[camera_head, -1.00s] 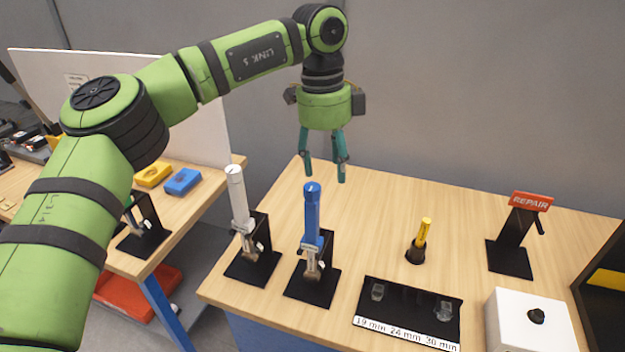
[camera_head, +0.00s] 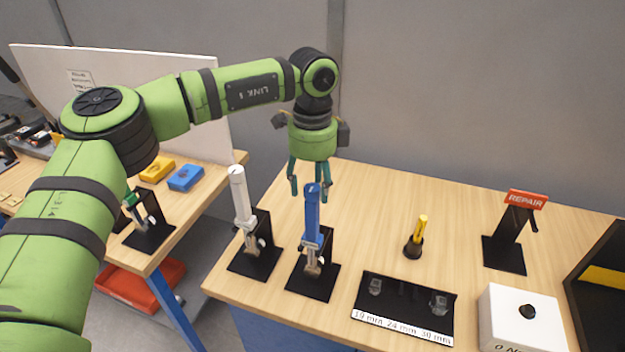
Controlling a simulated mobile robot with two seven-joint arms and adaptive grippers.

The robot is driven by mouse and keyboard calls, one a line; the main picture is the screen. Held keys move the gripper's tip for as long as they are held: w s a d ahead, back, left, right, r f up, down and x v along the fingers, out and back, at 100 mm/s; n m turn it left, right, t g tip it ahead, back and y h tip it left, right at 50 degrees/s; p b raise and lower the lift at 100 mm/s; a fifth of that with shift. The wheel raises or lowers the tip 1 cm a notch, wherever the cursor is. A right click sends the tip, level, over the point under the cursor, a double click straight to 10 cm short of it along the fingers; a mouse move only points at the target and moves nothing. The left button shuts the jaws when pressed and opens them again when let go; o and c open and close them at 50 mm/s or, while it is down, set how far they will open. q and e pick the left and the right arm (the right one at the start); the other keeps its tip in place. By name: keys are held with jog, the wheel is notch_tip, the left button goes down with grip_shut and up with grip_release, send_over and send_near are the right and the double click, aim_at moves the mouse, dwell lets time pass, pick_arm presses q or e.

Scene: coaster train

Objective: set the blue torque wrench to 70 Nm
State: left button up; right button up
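The blue torque wrench (camera_head: 312,218) stands upright in a black stand (camera_head: 314,284) on the wooden bench, handle end up. My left gripper (camera_head: 309,193) points down with its two teal fingers apart, one on each side of the blue handle's top in the picture. The fingers look to be behind or above the handle; I cannot tell whether they touch it. Any setting scale on the wrench is too small to read. My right gripper is not in view.
A white-handled wrench (camera_head: 240,200) stands close left of the blue one. To the right are a socket tray (camera_head: 405,310), a yellow-handled tool (camera_head: 421,231), a REPAIR stand (camera_head: 524,200) and a white box (camera_head: 521,325) with a black knob. The bench's back middle is clear.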

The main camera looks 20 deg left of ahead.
pick_arm(q)
grip_shut()
